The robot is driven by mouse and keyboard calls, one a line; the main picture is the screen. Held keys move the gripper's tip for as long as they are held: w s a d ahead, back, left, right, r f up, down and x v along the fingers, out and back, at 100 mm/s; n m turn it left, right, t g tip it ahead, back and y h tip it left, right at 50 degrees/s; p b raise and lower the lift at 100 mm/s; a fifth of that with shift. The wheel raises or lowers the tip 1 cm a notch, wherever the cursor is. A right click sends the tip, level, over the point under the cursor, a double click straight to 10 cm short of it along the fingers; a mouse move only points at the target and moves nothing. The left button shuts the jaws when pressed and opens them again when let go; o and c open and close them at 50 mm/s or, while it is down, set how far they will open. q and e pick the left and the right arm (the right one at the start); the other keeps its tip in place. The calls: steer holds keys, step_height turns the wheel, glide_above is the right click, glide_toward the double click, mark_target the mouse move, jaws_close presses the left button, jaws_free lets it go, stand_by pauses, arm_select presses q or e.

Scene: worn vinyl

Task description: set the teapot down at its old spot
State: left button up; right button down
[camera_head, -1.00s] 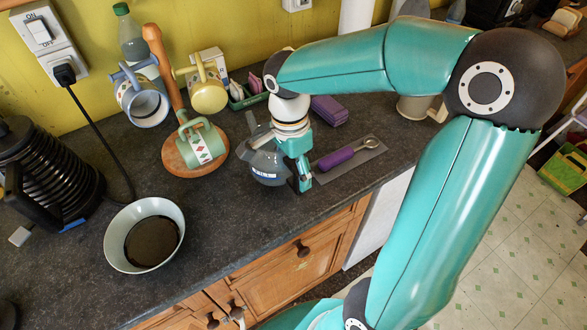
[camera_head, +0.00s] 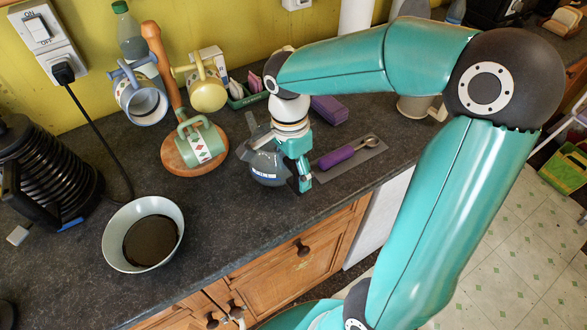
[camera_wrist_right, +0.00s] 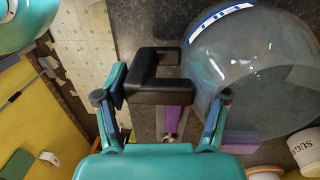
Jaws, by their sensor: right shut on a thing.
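A glass teapot (camera_head: 268,168) with a blue and white label band is at the middle of the dark counter in the head view. My right gripper (camera_head: 302,176) is at its right side. In the right wrist view, the teapot's clear glass body (camera_wrist_right: 255,70) fills the right side. Its black handle (camera_wrist_right: 150,97) lies between the fingers of my right gripper (camera_wrist_right: 160,100), which is shut on it. The teapot looks upright and at or just above the counter; I cannot tell whether it touches. My left gripper is not in view.
A pale bowl of dark liquid (camera_head: 115,250) stands front left. A purple-handled utensil (camera_head: 338,157) lies on a grey mat (camera_head: 368,157) right of the teapot. The counter between bowl and teapot is clear.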

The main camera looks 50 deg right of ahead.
steer(key=shift+f, duration=0.3)
stand_by(0.5)
jaws_free()
stand_by(0.6)
steer(key=shift+w+r+p, duration=0.2)
steer(key=shift+r+p, duration=1.35)
steer(key=shift+r, duration=0.45)
steer(key=shift+w+r+p, duration=0.15)
steer(key=shift+r+p, duration=1.35)
steer(key=shift+r, duration=0.5)
steer(key=shift+d, duration=0.1)
step_height(320, 180, up, 12)
steer(key=w, duration=0.1)
